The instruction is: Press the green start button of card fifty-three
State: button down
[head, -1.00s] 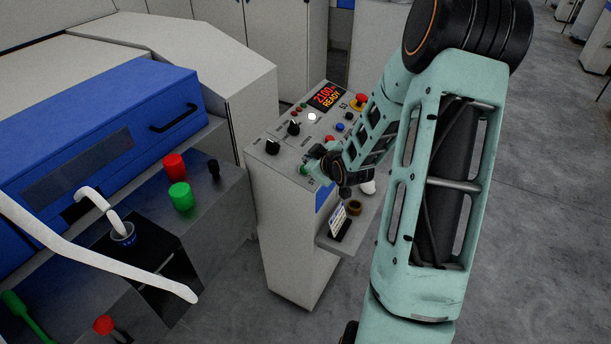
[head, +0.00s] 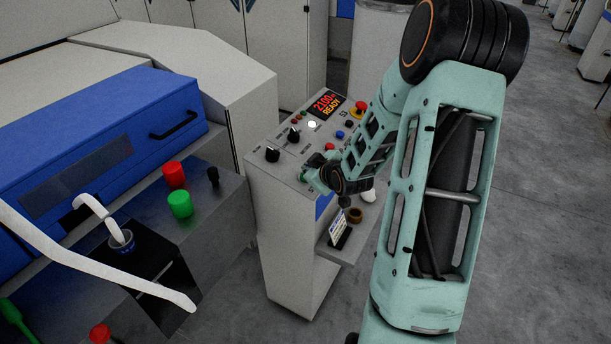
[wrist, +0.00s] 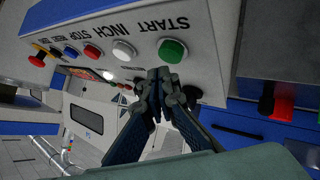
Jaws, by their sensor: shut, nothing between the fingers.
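The control panel (head: 276,170) is a grey sloped console with a display reading 2100 and READY. In the wrist view the panel appears upside down, with the green start button (wrist: 171,50) under the word START. My gripper (wrist: 158,76) is shut and empty, its fingertips just below the green button in that picture. I cannot tell whether they touch the panel. In the head view my gripper (head: 312,171) is over the front edge of the panel and largely hides the green button.
Next to the green button are the white INCH button (wrist: 123,50), red STOP button (wrist: 92,51) and blue reset button (wrist: 70,52). A red emergency stop (wrist: 38,59) is farther along. A small shelf (head: 338,250) holds several items below. Red and green caps sit on the machine at left.

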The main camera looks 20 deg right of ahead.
jog(key=shift+f, duration=0.15)
dwell(0.4)
jog(key=shift+w+f+b, duration=0.1)
jog(key=shift+f+b, duration=0.2)
jog(key=shift+b, duration=0.35)
jog(key=shift+a+f+b, duration=0.15)
jog(key=shift+f+b, duration=0.35)
jog(key=shift+b, duration=0.1)
dwell(0.4)
jog(key=shift+r, duration=0.1)
jog(key=shift+r+p, duration=0.65)
jog(key=shift+r, duration=0.15)
jog(key=r+p, duration=0.1)
jog(key=s+r+p, duration=0.1)
jog(key=r, duration=0.1)
jog(key=d+r+p, duration=0.1)
jog(key=r+p, duration=0.1)
jog(key=shift+s, duration=0.15)
dwell(0.9)
